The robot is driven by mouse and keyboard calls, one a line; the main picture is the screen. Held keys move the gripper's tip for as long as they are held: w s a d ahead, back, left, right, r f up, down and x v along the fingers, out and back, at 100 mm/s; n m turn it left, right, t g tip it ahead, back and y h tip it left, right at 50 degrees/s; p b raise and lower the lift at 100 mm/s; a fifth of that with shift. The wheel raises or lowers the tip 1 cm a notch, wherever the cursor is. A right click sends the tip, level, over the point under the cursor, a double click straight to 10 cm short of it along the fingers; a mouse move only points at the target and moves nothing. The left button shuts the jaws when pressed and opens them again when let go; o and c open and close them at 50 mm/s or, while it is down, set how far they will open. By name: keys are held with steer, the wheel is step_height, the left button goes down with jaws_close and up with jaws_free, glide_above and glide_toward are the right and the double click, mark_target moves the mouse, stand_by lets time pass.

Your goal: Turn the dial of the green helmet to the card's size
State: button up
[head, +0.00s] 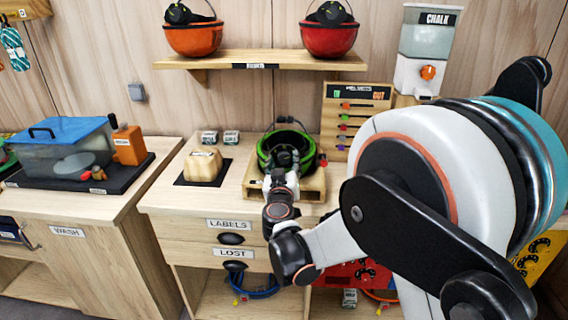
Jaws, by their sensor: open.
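The green helmet (262,153) lies upside down with its rim up in a wooden cradle (253,182) on the counter. My gripper (285,161) is at the helmet, over its opening, and covers part of it. It is open; its fingertips are small and dark here, and I cannot tell whether they touch the dial. The dial cannot be made out. Two small cards (209,137) stand behind a wooden block, and their print is too small to read. A board headed HELMETS and OUT (356,108) stands behind the helmet at the right.
A wooden block (203,165) sits on a dark mat left of the cradle. A shelf (220,63) above carries an orange helmet (193,38) and a red helmet (328,38). A chalk dispenser (424,60) is at the right. My arm hides the counter's right side.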

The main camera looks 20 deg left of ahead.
steer(key=v, duration=1.1)
steer(key=shift+s, duration=0.2)
steer(key=shift+w+d, duration=0.1)
steer(key=shift+d, duration=0.05)
